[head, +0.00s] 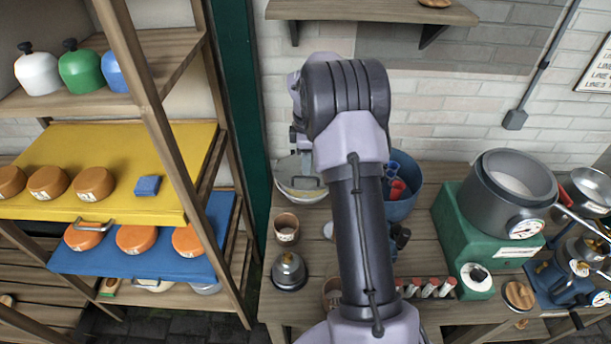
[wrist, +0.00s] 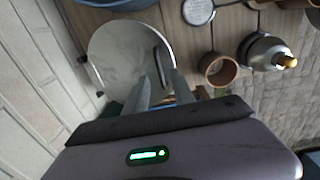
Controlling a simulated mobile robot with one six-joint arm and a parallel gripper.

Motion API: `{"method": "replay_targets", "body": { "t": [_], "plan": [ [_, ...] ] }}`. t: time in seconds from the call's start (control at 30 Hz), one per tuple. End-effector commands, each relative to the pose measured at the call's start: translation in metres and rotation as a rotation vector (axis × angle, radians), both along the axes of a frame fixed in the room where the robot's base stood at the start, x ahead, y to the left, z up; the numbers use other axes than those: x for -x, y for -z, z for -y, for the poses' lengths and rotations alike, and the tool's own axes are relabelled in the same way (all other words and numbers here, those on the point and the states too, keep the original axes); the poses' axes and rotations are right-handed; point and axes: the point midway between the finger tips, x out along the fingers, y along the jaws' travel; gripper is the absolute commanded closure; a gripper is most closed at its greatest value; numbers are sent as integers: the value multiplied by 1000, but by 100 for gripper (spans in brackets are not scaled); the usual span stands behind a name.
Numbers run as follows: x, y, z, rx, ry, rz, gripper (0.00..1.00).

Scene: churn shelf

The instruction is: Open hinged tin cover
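The tin (head: 300,192) is a round, pale grey vessel with a flat cover, at the back left of the bench, partly hidden by my arm in the head view. In the wrist view its round cover (wrist: 118,58) fills the upper left, with a dark bar handle (wrist: 159,55) near its right edge. The cover appears to lie flat on the tin. My gripper (wrist: 160,76) has its two fingers apart over the cover's right side, with the handle's lower end between them. I cannot tell whether they touch it. The head view hides my gripper behind the arm.
A blue bucket (head: 402,206) with red items stands right of the tin. A brown cup (head: 286,228) and a metal burner (head: 289,271) are in front. A green-based pot (head: 512,190) stands farther right. The white brick wall (wrist: 45,90) is close behind the tin.

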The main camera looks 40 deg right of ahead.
Motion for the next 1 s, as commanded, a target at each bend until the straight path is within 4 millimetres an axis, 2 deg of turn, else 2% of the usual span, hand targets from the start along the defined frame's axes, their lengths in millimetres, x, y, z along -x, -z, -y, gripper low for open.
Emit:
{"method": "replay_targets", "body": {
  "t": [0.03,0.2,0.53,0.7,1.0],
  "plan": [
    [0,15,0,0,0,-2,69],
    [-1,38,1,-1,2,0,69],
    [-1,42,1,0,1,0,69],
    [-1,42,1,0,1,0,100],
    [-1,42,1,1,1,1,100]
  ]
}}
